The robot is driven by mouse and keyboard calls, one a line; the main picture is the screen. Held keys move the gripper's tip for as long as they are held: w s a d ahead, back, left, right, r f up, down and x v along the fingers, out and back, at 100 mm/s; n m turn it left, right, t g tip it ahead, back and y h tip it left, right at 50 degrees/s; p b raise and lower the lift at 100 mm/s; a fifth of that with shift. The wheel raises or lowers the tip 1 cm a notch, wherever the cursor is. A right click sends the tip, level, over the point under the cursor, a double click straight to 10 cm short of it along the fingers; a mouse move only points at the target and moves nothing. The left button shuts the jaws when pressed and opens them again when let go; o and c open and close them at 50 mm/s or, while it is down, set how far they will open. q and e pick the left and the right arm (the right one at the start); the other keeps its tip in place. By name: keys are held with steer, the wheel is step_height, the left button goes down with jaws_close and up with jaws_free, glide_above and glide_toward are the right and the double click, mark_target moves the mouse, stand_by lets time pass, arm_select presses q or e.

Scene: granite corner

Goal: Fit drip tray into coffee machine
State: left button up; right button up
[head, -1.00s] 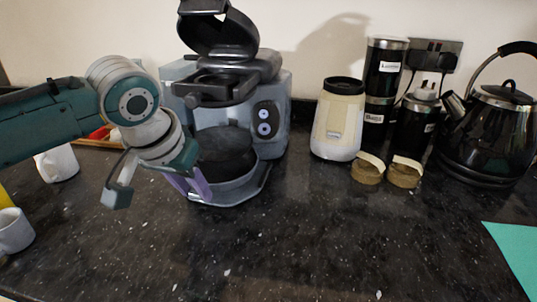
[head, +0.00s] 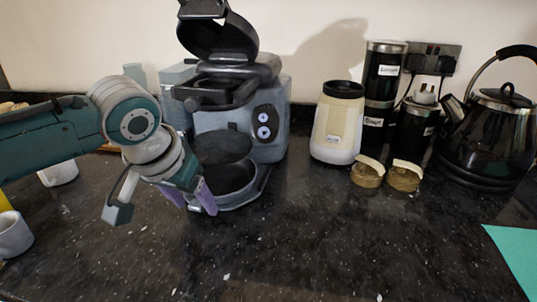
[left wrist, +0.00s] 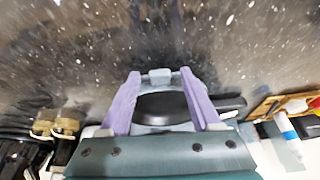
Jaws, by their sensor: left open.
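The grey coffee machine (head: 268,95) stands against the wall with its black lid raised. The drip tray (head: 235,186), a rounded grey dish, sits low at the machine's front, under the brewing part. From here I cannot tell whether it is fully seated. My left gripper (head: 191,197) is at the tray's front left, its two purple fingers apart. In the left wrist view, the open fingers (left wrist: 160,78) frame a dark rounded shape with a grey rim and a small tab; I cannot tell whether they touch it. My right gripper is not in view.
A cream grinder (head: 339,125), two small brown jars (head: 367,174), black canisters (head: 384,75) and a black kettle (head: 490,130) stand to the right. White mugs (head: 12,234) are at the left. The front counter (head: 330,245) is clear.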

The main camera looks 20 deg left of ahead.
arm_select(q)
steer(key=a+p+v, duration=0.1)
steer(key=p+v, duration=0.2)
steer(key=v, duration=0.8)
steer(key=s+d+f+m, duration=0.1)
steer(key=s+d, duration=0.3)
steer(key=s, duration=0.5)
steer(key=s+d+f+m+g+h, duration=0.1)
steer(key=s+d+f+m, duration=0.1)
steer(key=s+d, duration=0.3)
steer(key=s+f, duration=0.1)
steer(key=s, duration=0.3)
steer(key=shift+s+d+m, duration=0.2)
steer(key=shift+d+m, duration=0.1)
steer(key=shift+r, duration=0.15)
